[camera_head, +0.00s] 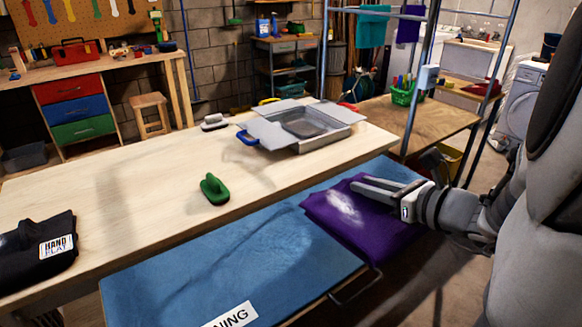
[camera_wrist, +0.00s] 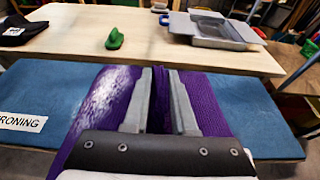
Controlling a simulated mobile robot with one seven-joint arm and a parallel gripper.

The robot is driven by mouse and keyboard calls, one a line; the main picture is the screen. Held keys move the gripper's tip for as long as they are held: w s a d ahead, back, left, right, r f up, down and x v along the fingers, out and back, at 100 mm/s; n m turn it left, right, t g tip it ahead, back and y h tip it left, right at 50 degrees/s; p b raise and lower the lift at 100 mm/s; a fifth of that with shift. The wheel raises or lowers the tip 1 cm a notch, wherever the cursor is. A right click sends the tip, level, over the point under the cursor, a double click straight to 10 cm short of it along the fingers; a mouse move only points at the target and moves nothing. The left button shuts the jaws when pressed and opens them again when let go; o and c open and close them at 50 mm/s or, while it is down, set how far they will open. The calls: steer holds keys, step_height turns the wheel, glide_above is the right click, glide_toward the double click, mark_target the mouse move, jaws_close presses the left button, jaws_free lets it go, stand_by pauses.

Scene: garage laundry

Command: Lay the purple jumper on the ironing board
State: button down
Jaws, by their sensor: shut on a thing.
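The purple jumper (camera_head: 345,212) is a folded bundle over the right part of the blue ironing board (camera_head: 240,253). Its near right edge reaches past the board's edge. My gripper (camera_head: 353,183) comes in from the right above the jumper. In the wrist view the two fingers of my gripper (camera_wrist: 160,75) are close together with a narrow strip of purple cloth pinched between them. The jumper (camera_wrist: 215,95) spreads on both sides of the fingers, over the board (camera_wrist: 262,115). I cannot tell whether all of the jumper's underside rests on the board.
A wooden table (camera_head: 150,185) stands behind the board, with a green brush (camera_head: 214,189), a grey tray (camera_head: 303,124) and a dark folded garment (camera_head: 38,250) on it. A drying rack (camera_head: 420,80) stands at the back right. The board's left part is clear apart from a white label (camera_head: 232,315).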

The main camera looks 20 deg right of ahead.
steer(key=w+f+b, duration=0.1)
steer(key=w+f, duration=0.1)
steer(key=w, duration=0.1)
steer(key=w+f+b, duration=0.1)
steer(key=w+f, duration=0.1)
steer(key=w, duration=0.2)
steer(key=w+f+b, duration=0.1)
steer(key=w+f, duration=0.2)
steer(key=w, duration=0.1)
steer(key=shift+w+d+b, duration=0.2)
steer(key=shift+w+b, duration=0.05)
steer(key=shift+b, duration=0.15)
steer(key=shift+f+b, duration=0.85)
steer(key=shift+f, duration=1.1)
steer(key=shift+f, duration=0.1)
steer(key=c, duration=1.2)
jaws_free()
steer(key=shift+f, duration=0.15)
steer(key=o, duration=0.5)
steer(key=shift+r, duration=0.2)
steer(key=shift+s+d+r, duration=0.1)
steer(key=shift+s+r, duration=0.05)
steer(key=p+v, duration=0.3)
steer(key=v, duration=0.8)
steer(key=shift+s+r, duration=0.1)
steer(key=shift+s, duration=0.2)
